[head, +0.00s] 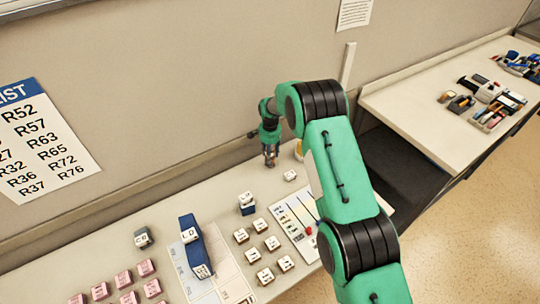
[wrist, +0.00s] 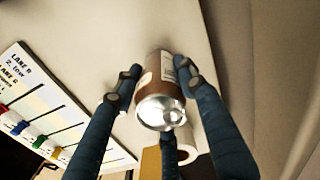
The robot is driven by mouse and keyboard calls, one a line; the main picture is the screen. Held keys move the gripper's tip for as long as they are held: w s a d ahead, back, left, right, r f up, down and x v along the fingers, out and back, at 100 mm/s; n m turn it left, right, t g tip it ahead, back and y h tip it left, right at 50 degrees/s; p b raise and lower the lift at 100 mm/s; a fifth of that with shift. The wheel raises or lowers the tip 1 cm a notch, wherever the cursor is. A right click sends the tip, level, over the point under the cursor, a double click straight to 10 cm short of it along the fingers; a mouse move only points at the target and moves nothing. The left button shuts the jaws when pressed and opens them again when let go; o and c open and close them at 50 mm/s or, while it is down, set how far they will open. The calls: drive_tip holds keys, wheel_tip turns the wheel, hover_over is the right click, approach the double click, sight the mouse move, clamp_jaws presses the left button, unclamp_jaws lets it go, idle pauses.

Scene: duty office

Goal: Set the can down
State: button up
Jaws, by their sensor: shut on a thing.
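The can (wrist: 160,72), brown with a pale label and a silver end towards the camera, sits between the fingers of my gripper (wrist: 158,85) in the wrist view. The fingers are shut on its sides. Behind it is the pale tabletop; I cannot tell whether the can touches it. In the head view my gripper (head: 270,158) points down over the far part of the desk (head: 215,190), near the wall. The can is too small there to make out clearly.
A lane board (head: 295,217) with coloured sliders lies nearby; it also shows in the wrist view (wrist: 40,105). A small white block (head: 290,176) is near my gripper. A yellow item (wrist: 151,163) and a white cylinder (wrist: 186,145) stand close to the can. Several lettered blocks lie nearer.

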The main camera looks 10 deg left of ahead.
drive_tip(key=o, duration=1.4)
drive_tip(key=shift+f, duration=0.1)
drive_tip(key=shift+r, duration=6.15)
